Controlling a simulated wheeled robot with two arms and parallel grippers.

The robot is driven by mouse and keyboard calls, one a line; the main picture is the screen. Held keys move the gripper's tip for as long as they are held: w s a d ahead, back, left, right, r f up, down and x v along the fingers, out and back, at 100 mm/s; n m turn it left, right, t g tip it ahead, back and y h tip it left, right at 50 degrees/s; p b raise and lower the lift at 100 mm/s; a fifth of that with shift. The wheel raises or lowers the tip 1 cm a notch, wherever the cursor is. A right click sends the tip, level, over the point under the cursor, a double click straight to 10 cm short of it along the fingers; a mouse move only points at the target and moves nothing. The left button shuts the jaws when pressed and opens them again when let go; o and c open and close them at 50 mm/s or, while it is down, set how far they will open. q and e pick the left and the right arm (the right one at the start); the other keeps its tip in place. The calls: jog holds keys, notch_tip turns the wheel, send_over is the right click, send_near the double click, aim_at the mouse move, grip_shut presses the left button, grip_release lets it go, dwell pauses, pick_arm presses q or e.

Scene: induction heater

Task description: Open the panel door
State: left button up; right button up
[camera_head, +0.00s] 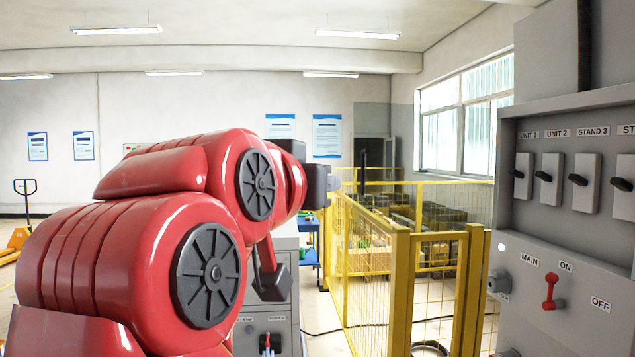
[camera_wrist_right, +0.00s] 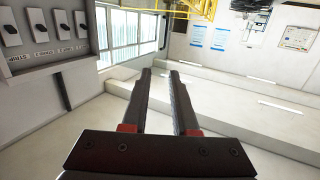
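The grey control panel (camera_head: 548,235) stands at the right of the head view. Its recess holds a row of black-handled switches, and below is a red lever (camera_head: 551,291) between ON and OFF labels. A round lock-like knob (camera_head: 498,283) is at its left edge. I cannot make out a separate door or its state. The panel also shows, turned over, in the right wrist view (camera_wrist_right: 50,62). My right gripper (camera_wrist_right: 158,76) is open and empty, its two dark fingers apart and clear of the panel. My red left arm fills the head view's left; its finger state is unclear.
A yellow mesh fence (camera_head: 400,275) stands left of the panel. A grey cabinet (camera_head: 285,300) is partly hidden behind my left arm. A cable (camera_head: 430,346) lies on the floor near the fence. A yellow pallet jack (camera_head: 18,238) stands at the far left.

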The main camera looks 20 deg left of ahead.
jog(key=shift+w, duration=0.2)
jog(key=shift+c, duration=1.2)
jog(key=shift+n+g+y, duration=0.3)
jog(key=shift+n+y, duration=0.1)
jog(key=shift+y, duration=0.2)
jog(key=w, duration=0.2)
jog(key=w+f+p, duration=0.1)
jog(key=w, duration=0.1)
jog(key=w+f, duration=0.1)
jog(key=w, duration=0.1)
jog(key=shift+a+f+p, duration=0.1)
jog(key=shift+a+p, duration=0.2)
jog(key=shift+a, duration=0.1)
grip_shut()
jog(key=n+y+p, duration=0.5)
jog(key=y+p, duration=0.2)
send_near(354, 234)
jog(key=p+x, duration=0.2)
jog(key=p, duration=0.1)
jog(key=p+x, duration=0.3)
jog(key=shift+d+r+p, duration=0.1)
jog(key=shift+r+p, duration=0.1)
jog(key=shift+p, duration=0.2)
jog(key=shift+w+m+p, duration=0.3)
jog(key=shift+w, duration=0.3)
jog(key=shift+w+a+f, duration=0.25)
jog(key=shift+w+a, duration=0.05)
jog(key=shift+a, duration=0.1)
